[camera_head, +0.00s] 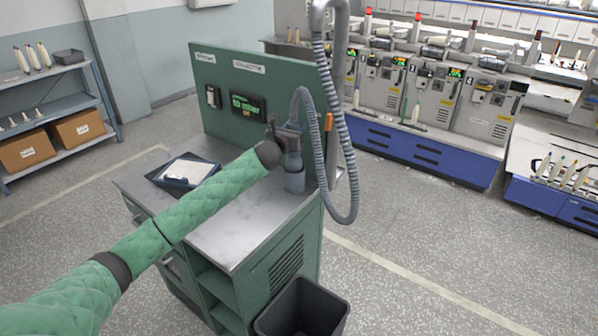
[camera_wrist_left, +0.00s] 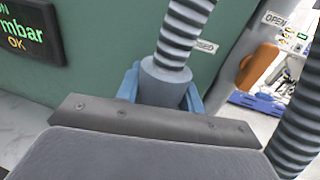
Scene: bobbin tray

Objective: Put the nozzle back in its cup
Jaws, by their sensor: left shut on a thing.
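My left gripper (camera_head: 291,136) is shut on the nozzle (camera_head: 292,160), a grey-blue upright piece at the end of a ribbed hose. In the left wrist view the nozzle's grey collar (camera_wrist_left: 164,82) stands between two blue fingers (camera_wrist_left: 163,98), with the hose rising from it. The cup (camera_head: 295,181) is a grey-blue cylinder on the right end of the metal worktop, directly below the nozzle. The nozzle's lower end is at the cup's mouth; I cannot tell how far inside it is. My right gripper is not in view.
The ribbed hose (camera_head: 345,150) loops down right of the bench. An orange valve handle (camera_head: 328,122) is beside it. A blue tray (camera_head: 188,172) lies on the worktop (camera_head: 245,220), and a green panel (camera_head: 225,75) stands behind. A dark bin (camera_head: 303,308) is in front.

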